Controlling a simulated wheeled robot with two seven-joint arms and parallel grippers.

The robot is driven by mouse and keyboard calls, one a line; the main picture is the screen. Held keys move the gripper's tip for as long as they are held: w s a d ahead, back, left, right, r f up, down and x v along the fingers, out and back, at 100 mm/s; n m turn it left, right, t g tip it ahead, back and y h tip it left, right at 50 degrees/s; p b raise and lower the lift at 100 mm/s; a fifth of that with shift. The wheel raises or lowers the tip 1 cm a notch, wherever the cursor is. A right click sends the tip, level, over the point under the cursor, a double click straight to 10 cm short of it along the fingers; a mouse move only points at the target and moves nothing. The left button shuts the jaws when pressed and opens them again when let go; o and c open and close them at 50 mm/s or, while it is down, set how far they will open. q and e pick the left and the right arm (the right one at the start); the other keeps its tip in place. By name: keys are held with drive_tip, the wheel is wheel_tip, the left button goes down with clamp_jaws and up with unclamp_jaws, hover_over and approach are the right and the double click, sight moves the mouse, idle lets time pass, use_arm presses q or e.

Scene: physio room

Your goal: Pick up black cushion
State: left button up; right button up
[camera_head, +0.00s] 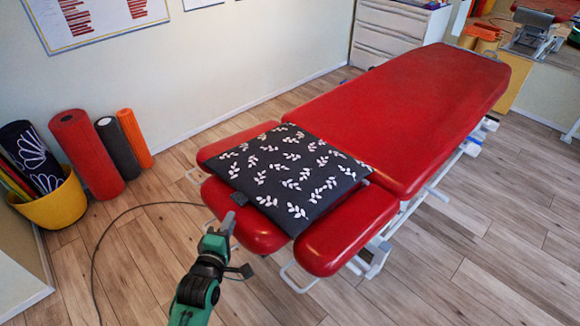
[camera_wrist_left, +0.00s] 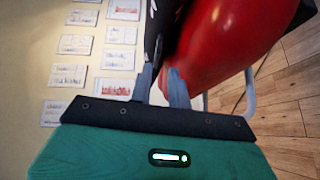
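The black cushion (camera_head: 290,172) with white leaf prints lies flat across the head end of the red treatment table (camera_head: 415,110). My left gripper (camera_head: 238,245) is at the near left end of the table, just short of the cushion's near corner. Its fingers are apart, and I see no cushion clamped between them. In the left wrist view the two fingers (camera_wrist_left: 162,80) point toward the dark edge of the cushion (camera_wrist_left: 158,25) and the red padding (camera_wrist_left: 220,40). Whether a finger touches the cushion is unclear. My right gripper is not in view.
A yellow bin (camera_head: 52,205) with rolled mats and several foam rollers (camera_head: 88,155) stand by the left wall. White drawers (camera_head: 392,35) are at the back. The table's white metal frame (camera_head: 372,262) sticks out below. Wooden floor (camera_head: 470,270) is free at right.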

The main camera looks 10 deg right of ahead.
sight(238, 215)
use_arm(q)
drive_tip(key=shift+d+p+x, duration=0.2)
drive_tip(key=shift+p+x, duration=0.1)
drive_tip(key=shift+x, duration=2.6)
drive_tip(key=shift+r, duration=0.15)
drive_tip(key=shift+r, duration=0.1)
clamp_jaws()
